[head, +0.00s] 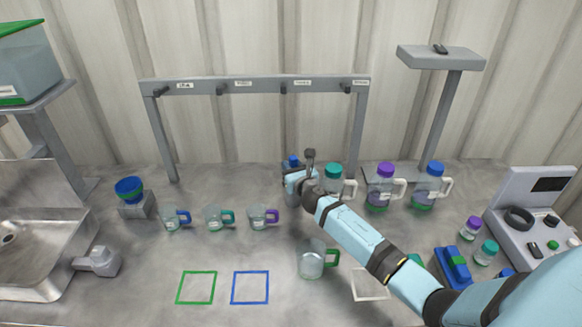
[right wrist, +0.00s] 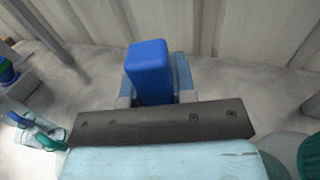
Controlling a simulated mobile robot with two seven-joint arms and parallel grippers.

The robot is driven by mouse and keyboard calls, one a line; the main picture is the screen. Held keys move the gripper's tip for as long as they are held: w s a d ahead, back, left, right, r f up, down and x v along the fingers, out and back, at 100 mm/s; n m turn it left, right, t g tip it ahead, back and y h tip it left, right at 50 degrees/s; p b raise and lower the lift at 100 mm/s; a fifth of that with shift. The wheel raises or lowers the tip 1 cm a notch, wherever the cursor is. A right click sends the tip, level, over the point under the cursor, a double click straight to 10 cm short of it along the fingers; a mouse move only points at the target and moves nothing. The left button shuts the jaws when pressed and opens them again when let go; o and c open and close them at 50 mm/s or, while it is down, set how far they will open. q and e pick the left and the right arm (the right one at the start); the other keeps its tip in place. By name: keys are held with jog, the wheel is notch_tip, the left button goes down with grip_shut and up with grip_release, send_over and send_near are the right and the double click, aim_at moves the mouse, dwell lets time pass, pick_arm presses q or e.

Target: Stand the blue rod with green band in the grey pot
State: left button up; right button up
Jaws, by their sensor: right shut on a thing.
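My right gripper (head: 293,174) is near the back of the counter, below the hook rail. It is shut on a blue rod, whose blue top (head: 293,160) shows just above the jaws. In the right wrist view the blue rod (right wrist: 149,70) stands up between the fingers of the gripper (right wrist: 157,99). The rod's lower part and its green band are hidden by the gripper. I cannot make out the grey pot for certain; the arm and gripper hide the counter beneath them. My left gripper is out of view.
Bottles with handles, including a purple-lidded one (head: 383,186), stand right of the gripper. Several small mugs (head: 218,217) stand to its left. A clear mug with a green handle (head: 312,262) stands in front. A grey rail (head: 260,84) spans behind. The left front counter is mostly clear.

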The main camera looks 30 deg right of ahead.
jog(key=o, duration=0.9)
jog(key=shift+f, duration=0.1)
jog(key=shift+s+a, duration=0.1)
jog(key=shift+s, duration=0.2)
jog(key=s+a, duration=0.1)
jog(key=s, duration=1)
jog(key=shift+a+r, duration=0.2)
jog(key=shift+a, duration=0.15)
jog(key=shift+s, duration=0.15)
